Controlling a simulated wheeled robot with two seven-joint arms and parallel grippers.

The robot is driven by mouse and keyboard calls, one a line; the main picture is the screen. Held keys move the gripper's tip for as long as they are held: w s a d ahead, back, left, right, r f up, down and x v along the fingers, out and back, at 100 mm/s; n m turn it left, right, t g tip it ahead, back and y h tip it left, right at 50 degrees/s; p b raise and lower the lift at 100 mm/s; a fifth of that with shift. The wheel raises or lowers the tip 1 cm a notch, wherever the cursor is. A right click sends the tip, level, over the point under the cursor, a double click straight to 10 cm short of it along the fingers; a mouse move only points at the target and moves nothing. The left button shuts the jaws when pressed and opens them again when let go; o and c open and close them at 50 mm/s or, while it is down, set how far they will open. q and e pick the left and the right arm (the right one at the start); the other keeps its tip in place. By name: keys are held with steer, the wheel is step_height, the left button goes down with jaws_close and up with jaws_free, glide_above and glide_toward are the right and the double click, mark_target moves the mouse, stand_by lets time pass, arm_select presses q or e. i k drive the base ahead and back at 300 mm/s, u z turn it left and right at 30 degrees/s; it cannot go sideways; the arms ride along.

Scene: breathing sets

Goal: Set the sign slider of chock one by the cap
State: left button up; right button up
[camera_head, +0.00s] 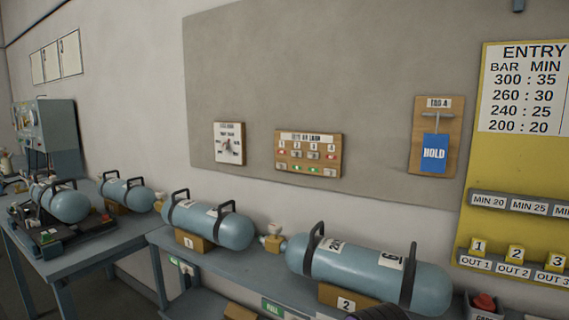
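Chock one is the tan block (194,242) with a "1" label, under a blue-grey cylinder (213,225) on the bench. Below it on the bench's front edge is a small sign slider (181,265) with green showing; its wording is too small to read. The cylinder's brass valve (159,203) points left; I cannot tell whether a cap is on it. The neighbouring cylinder (365,272) rests on chock two (346,299), and its valve (273,239) has a pale top piece.
A green "FULL" sign (273,307) is below chock two. A dark ribbed shape (378,313) pokes in at the bottom edge. A red-topped item (485,303) is in a bin at right. Wall boards hang behind.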

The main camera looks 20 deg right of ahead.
mark_target(185, 268)
steer(key=z, duration=0.5)
steer(key=k, duration=0.6)
steer(key=z, duration=0.75)
steer(key=i, duration=1.15)
steer(key=u, duration=0.6)
